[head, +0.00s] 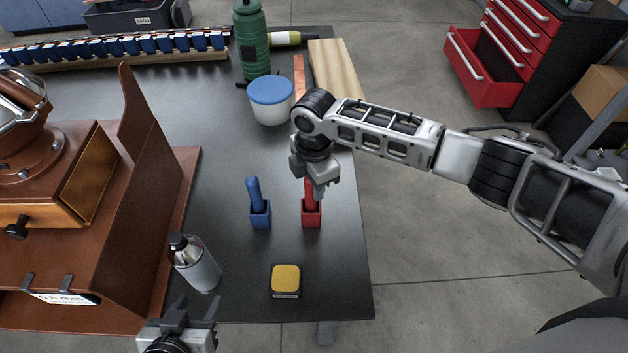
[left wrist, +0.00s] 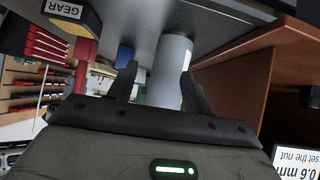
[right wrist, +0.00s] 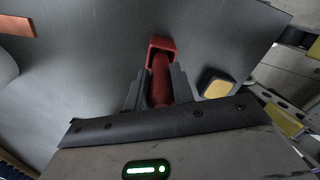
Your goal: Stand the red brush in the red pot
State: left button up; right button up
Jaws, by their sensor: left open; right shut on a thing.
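The red pot (head: 311,217) stands on the dark table, right of the blue pot (head: 260,216). The red brush (head: 309,192) is upright with its lower end inside the red pot. My right gripper (head: 317,188) is above the pot, shut on the brush's upper part. In the right wrist view the brush (right wrist: 160,80) runs between the fingers into the pot (right wrist: 162,45); its lower end is hidden. My left gripper (head: 190,310) is open and empty at the table's front edge, near a grey bottle (head: 197,266). The bottle also shows beyond its fingers in the left wrist view (left wrist: 171,72).
A blue brush (head: 254,190) stands in the blue pot. A yellow-topped block (head: 286,280) lies in front. A blue-lidded tub (head: 270,105) and a green bottle (head: 251,40) stand behind. The brown roaster stand (head: 140,200) fills the left. The table's right edge is close to the red pot.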

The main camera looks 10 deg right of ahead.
pick_arm(q)
jog(key=shift+d+f, duration=0.1)
jog(key=shift+f, duration=0.8)
pick_arm(e)
jog(key=shift+f, duration=0.25)
jog(key=o, duration=1.1)
pick_arm(q)
jog(key=shift+r, duration=0.15)
jog(key=shift+w+d+r, duration=0.1)
jog(key=shift+d+r, duration=0.1)
jog(key=shift+r, duration=0.35)
jog(key=shift+w+d+r, duration=0.1)
jog(key=shift+d+r, duration=0.05)
jog(key=shift+r, duration=0.35)
jog(key=shift+s+a+r, duration=0.1)
jog(key=shift+a, duration=0.1)
pick_arm(e)
notch_tip(320, 180, up, 16)
jog(key=shift+r, duration=0.2)
